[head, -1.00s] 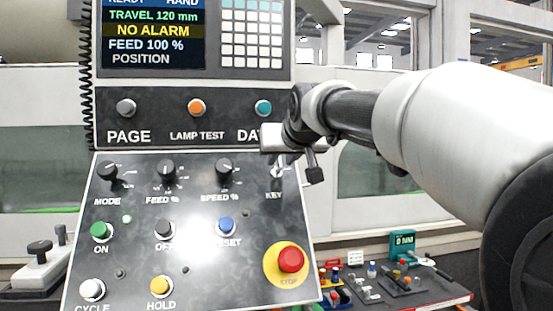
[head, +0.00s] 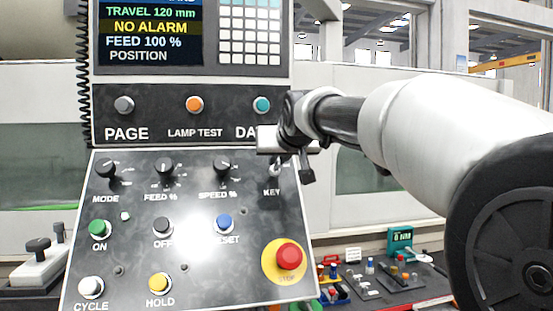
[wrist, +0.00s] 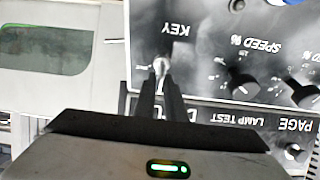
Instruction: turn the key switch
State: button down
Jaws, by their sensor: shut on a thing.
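The key switch (head: 275,170) sits at the upper right of the sloped control panel, above the label KEY. In the wrist view the silver key (wrist: 161,66) shows at the tips of my gripper's fingers. My gripper (head: 283,158) reaches in from the right, and in the wrist view its two dark fingers (wrist: 160,82) are close together, shut on the key. My gripper's body hides part of the panel above the switch. How far the key is turned cannot be told.
The SPEED % knob (head: 223,166) is left of the key switch, with the FEED % knob (head: 164,168) and MODE knob (head: 107,168) beyond. A red stop button (head: 288,256) is below. A bench (head: 425,303) with small parts stands at the lower right.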

jog(key=shift+m, duration=0.4)
jog(key=m+h+b, duration=0.1)
jog(key=m, duration=0.2)
jog(key=shift+f, duration=0.15)
jog(key=m+h+b, duration=0.1)
jog(key=m, duration=0.2)
jog(key=shift+d+m, duration=0.1)
jog(key=shift+m, duration=0.2)
jog(key=m, duration=0.3)
jog(key=m+g+h+b, duration=0.1)
jog(key=m, duration=0.1)
jog(key=shift+d+m, duration=0.2)
jog(key=shift+m, duration=0.2)
jog(key=c, duration=1.9)
grip_release()
jog(key=shift+s, duration=0.1)
